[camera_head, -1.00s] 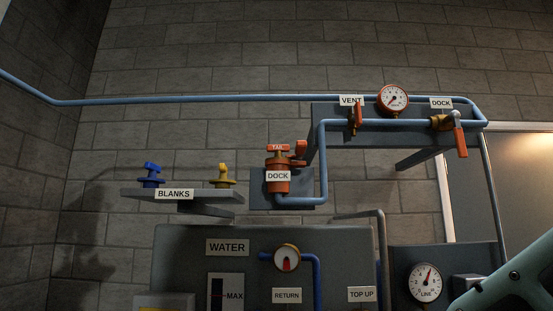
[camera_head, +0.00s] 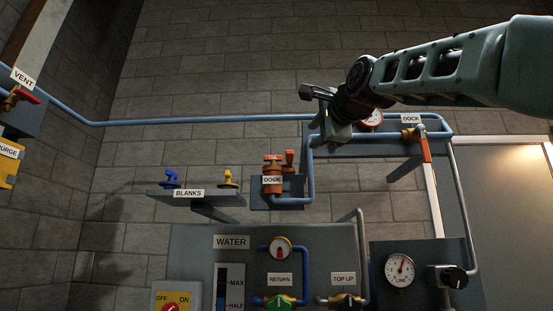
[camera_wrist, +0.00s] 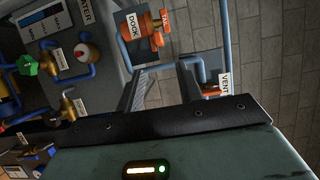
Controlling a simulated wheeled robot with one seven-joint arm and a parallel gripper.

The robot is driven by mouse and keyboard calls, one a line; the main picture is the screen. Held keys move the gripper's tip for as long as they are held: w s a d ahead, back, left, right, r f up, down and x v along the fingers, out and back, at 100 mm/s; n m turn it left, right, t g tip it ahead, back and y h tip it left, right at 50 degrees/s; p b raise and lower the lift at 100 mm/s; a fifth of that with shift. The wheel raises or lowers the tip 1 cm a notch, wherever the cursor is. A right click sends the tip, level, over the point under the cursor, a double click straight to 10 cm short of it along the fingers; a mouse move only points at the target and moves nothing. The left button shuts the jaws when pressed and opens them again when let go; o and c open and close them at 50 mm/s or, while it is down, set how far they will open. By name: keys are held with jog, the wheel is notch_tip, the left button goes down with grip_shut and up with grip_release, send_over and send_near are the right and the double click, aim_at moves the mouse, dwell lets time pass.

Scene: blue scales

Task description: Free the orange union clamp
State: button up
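The orange union (camera_head: 272,185) stands on the small grey wall shelf with the DOCK label, joined to a blue pipe. Its orange clamp handle (camera_head: 290,157) sticks up at the right. In the wrist view the orange union (camera_wrist: 131,38) lies at the top, with the TAIL tag and the orange clamp (camera_wrist: 157,39) beside it. My gripper (camera_head: 312,105) is raised up and right of the union, apart from it, in front of the upper panel. In the wrist view two dark fingers (camera_wrist: 162,82) stand apart with nothing between them.
A blank shelf (camera_head: 196,198) with a blue and a yellow blank is left of the union. The upper blue pipe (camera_head: 210,120) and grey panel (camera_head: 380,150) lie behind my arm. The orange DOCK lever (camera_head: 425,149) hangs right. The WATER panel (camera_head: 205,262) is below.

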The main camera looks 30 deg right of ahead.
jog(key=a+p+x, duration=0.1)
jog(key=p+x, duration=0.1)
jog(key=x, duration=0.1)
jog(key=p, duration=1.3)
send_near(290, 157)
jog(key=w+d+r, duration=0.1)
jog(key=w, duration=0.2)
jog(key=p+x, duration=0.1)
jog(key=x, duration=0.7)
jog(key=shift+w+d+f+p, duration=0.1)
jog(key=shift+w+f+p, duration=0.05)
jog(key=shift+p, duration=0.15)
grip_shut()
